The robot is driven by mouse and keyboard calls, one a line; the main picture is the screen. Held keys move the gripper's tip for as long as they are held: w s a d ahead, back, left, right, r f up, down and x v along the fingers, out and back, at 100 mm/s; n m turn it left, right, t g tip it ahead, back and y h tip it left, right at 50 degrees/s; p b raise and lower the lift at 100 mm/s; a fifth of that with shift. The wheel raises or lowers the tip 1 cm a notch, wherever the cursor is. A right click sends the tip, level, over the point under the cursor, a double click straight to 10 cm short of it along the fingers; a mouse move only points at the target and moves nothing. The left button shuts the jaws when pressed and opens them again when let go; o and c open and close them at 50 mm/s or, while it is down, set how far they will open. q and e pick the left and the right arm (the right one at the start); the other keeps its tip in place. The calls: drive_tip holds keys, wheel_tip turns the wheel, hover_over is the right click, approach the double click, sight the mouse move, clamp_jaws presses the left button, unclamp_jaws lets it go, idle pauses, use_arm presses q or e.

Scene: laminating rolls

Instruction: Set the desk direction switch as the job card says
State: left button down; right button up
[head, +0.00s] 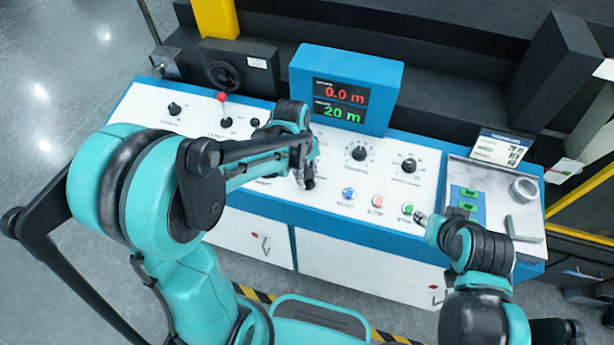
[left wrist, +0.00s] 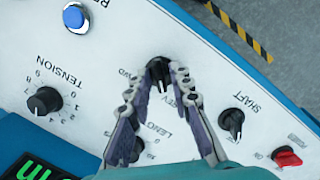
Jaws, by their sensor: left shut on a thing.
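The direction switch is a black knob (left wrist: 158,73) on the white desk panel, with lettering that looks like FWD and REV on either side of it. My left gripper (left wrist: 162,78) is shut on this knob, a fingertip at each side. In the head view, my left gripper (head: 305,178) is at the middle of the panel and largely covers the switch. Which way the knob points is not clear. The job card (head: 498,147) stands at the right behind the tray; its large lines are too blurred to read surely. My right gripper (head: 421,217) is near the green button (head: 407,209).
A display (head: 343,90) reads 0.0 m in red and 20 m in green. A grey tray (head: 456,171) holds green-marked pieces and a roll.

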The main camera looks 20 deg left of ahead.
use_arm(q)
drive_tip(key=c, duration=1.6)
unclamp_jaws()
drive_tip(key=shift+s+f, duration=0.1)
drive_tip(key=shift+s, duration=0.05)
drive_tip(key=r, duration=0.4)
drive_tip(key=a+r, duration=0.1)
drive_tip(key=r, duration=0.7)
drive_tip(key=shift+s+a, duration=0.15)
drive_tip(key=shift+a, duration=0.05)
drive_tip(key=shift+s+f, duration=0.1)
drive_tip(key=s+a+f+m+t+b, duration=0.1)
drive_tip(key=s+m+t, duration=0.1)
drive_tip(key=s+m, duration=0.1)
drive_tip(key=s+a+f+m+t+y+b, duration=0.1)
drive_tip(key=s+f+m+t, duration=0.1)
drive_tip(key=s, duration=0.1)
drive_tip(key=s+a+f+m+t+b, duration=0.1)
drive_tip(key=s+m+t+b, duration=0.1)
drive_tip(key=s+m, duration=0.1)
drive_tip(key=shift+s+f+m+t, duration=0.25)
drive_tip(key=shift+s+m+t, duration=0.05)
